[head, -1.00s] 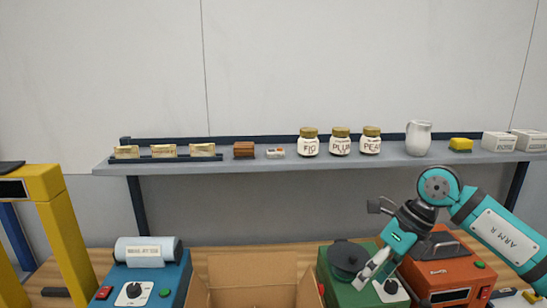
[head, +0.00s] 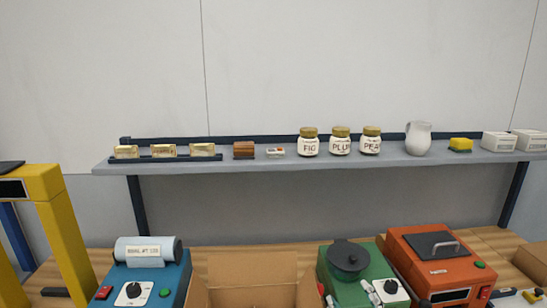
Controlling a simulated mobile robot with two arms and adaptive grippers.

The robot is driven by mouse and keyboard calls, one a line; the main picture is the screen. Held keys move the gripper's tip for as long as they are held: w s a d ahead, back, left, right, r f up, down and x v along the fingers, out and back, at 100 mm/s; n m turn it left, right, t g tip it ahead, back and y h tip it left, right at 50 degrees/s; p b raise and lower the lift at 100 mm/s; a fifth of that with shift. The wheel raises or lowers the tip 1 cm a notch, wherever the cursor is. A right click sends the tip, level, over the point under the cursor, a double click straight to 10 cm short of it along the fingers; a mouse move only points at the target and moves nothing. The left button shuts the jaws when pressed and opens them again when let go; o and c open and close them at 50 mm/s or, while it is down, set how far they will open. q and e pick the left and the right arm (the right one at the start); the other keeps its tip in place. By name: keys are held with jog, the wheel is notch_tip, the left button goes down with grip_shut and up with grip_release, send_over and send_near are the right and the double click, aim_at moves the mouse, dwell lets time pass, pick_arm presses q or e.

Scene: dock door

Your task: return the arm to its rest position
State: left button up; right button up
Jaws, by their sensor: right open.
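Of my right gripper (head: 351,297), only what look like its pale fingertips show at the bottom edge, in front of the green machine (head: 345,270). They are apart, with nothing seen between them. The rest of the right arm is out of the picture, below the frame. My left gripper and left arm are not in view.
An open cardboard box (head: 252,268) stands at the front middle of the wooden bench. A blue machine (head: 170,285) is to its left, an orange machine (head: 440,268) to the right. A grey shelf (head: 270,168) above holds jars, a white jug (head: 418,138) and boxes.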

jog(key=s+d+f+m+g+h, duration=0.1)
jog(key=s+d+f+m+g, duration=0.1)
jog(key=s+f+g, duration=0.4)
jog(key=s+d+f+m+g+h, duration=0.1)
jog(key=s+d+f+m, duration=0.1)
jog(key=s+f, duration=0.45)
jog(key=s+f+m+g, duration=0.2)
jog(key=s+f+g, duration=0.5)
jog(key=s, duration=0.6)
notch_tip(320, 180, down, 35)
jog(key=s+g+b, duration=0.1)
jog(key=s+b, duration=0.2)
jog(key=b, duration=0.3)
jog(key=s+d+f+b, duration=0.1)
jog(key=s+f+b, duration=0.1)
jog(key=s+f, duration=0.5)
jog(key=s+d+f+g+b, duration=0.1)
jog(key=s+d+f+b, duration=0.1)
jog(key=s+f, duration=0.6)
notch_tip(320, 180, down, 4)
jog(key=shift+s+d+r, duration=0.15)
jog(key=shift+s+d, duration=0.15)
